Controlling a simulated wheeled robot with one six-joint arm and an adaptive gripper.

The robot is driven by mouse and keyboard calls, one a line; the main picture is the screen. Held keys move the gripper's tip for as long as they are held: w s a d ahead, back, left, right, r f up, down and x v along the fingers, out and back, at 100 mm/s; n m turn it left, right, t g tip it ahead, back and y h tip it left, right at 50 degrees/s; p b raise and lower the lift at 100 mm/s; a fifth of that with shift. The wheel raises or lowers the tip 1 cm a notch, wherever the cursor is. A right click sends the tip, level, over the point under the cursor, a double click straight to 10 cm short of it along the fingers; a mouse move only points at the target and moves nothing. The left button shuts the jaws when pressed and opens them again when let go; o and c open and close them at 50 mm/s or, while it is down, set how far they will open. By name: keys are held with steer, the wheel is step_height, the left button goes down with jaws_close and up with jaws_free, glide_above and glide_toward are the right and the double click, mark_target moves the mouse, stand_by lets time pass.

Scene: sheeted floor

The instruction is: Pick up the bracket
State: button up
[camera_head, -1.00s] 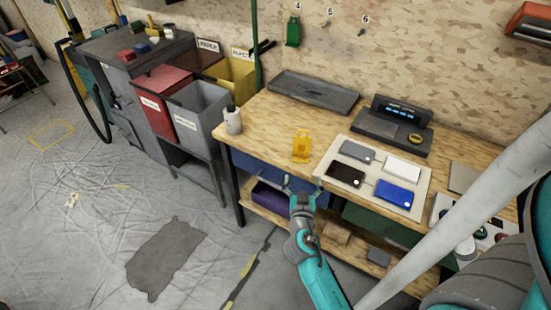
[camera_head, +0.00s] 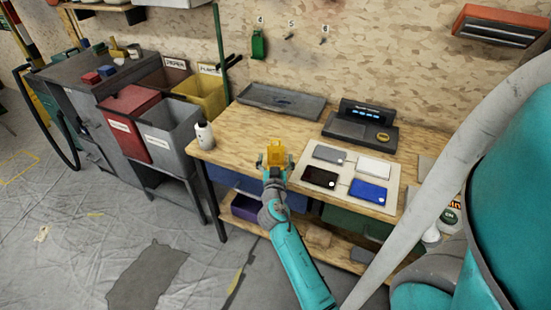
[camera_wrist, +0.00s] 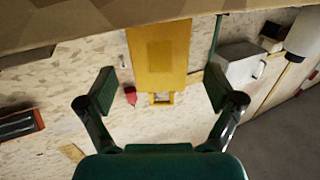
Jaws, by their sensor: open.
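The yellow bracket (camera_head: 277,152) stands upright near the front edge of the wooden workbench (camera_head: 232,131). In the wrist view, which looks upside down, the bracket (camera_wrist: 160,48) is a flat yellow plate with a small framed opening at its end. My gripper (camera_head: 275,163) is just in front of it and partly hides its lower part. In the wrist view my gripper (camera_wrist: 159,92) is open, with one finger to each side of the bracket and clear gaps between. Neither finger touches it there.
A white bottle (camera_head: 204,136) stands at the bench's left corner. Right of the bracket lies a pale board (camera_head: 341,183) with several coloured rectangles. A grey tray (camera_head: 281,102) and a dark device with a display (camera_head: 360,129) are at the back.

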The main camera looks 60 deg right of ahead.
mark_target(276, 153)
steer(key=shift+x, duration=1.4)
steer(key=shift+r, duration=0.1)
steer(key=shift+c, duration=0.3)
steer(key=c, duration=1.6)
